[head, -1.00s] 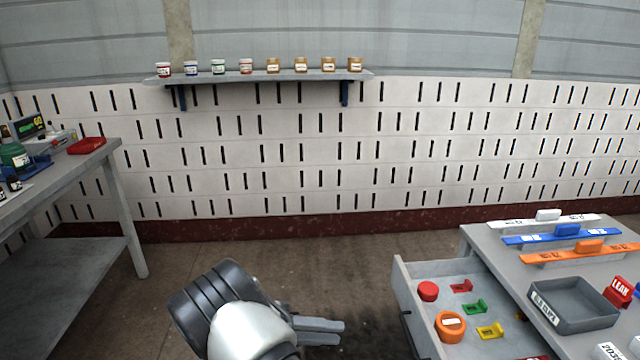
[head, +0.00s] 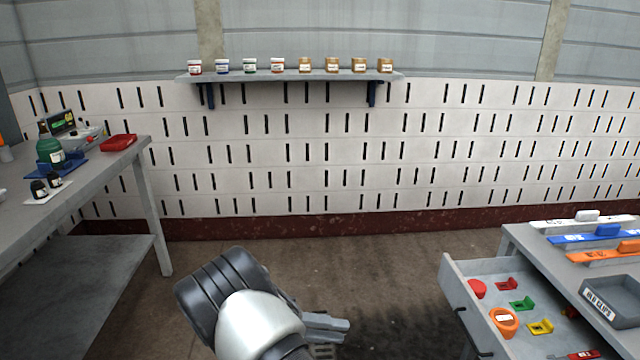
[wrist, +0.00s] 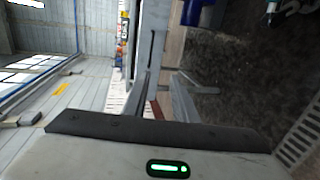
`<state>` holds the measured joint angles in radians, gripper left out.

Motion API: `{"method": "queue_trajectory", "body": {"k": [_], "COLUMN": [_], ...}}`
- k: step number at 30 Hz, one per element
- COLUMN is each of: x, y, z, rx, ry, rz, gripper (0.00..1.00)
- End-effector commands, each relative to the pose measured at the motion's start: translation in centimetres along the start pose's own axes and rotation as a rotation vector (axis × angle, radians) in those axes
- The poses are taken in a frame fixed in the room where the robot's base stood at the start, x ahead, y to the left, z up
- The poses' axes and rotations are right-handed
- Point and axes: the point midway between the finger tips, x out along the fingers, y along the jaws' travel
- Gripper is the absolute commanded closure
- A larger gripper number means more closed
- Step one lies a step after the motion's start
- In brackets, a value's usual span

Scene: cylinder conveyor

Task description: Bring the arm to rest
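My gripper (head: 340,329) is low in the middle of the head view, held over the brown floor and pointing right, with part of my arm behind it. In the wrist view my gripper (wrist: 162,92) shows two grey fingers with a gap between them. Nothing is held between them. It touches no furniture in the head view.
An open drawer (head: 462,290) with red, orange, green and yellow parts juts from the grey table (head: 530,243) at right. A workbench (head: 112,160) stands at left. A wall shelf (head: 290,77) holds several jars. The floor between the tables is clear.

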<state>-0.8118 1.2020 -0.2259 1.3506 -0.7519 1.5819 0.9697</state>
Motion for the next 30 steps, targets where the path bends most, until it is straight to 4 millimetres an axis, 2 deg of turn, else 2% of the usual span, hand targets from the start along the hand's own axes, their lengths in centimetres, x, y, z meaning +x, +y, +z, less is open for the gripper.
{"method": "queue_trajectory", "body": {"k": [1, 8, 11, 14, 15, 21, 27, 30], "x": [0.0, 0.6, 0.8, 1.0, 1.1, 1.0, 0.3, -0.3], "y": [2.7, 9.7, 13.8, 18.7, 20.8, 30.3, 38.5, 42.0], "z": [-0.1, 0.9, 1.9, 3.3, 4.1, 8.5, 13.6, 16.1], "rx": [0.005, -0.021, -0.027, -0.026, -0.023, 0.017, 0.107, 0.166], "ry": [-0.025, -0.111, -0.144, -0.166, -0.170, -0.132, -0.009, 0.078], "rz": [-0.042, -0.242, -0.357, -0.499, -0.561, -0.852, -1.083, -1.168], "gripper": [0.75, 0.75, 0.75, 0.75, 0.75, 0.75, 0.75, 0.75]}}
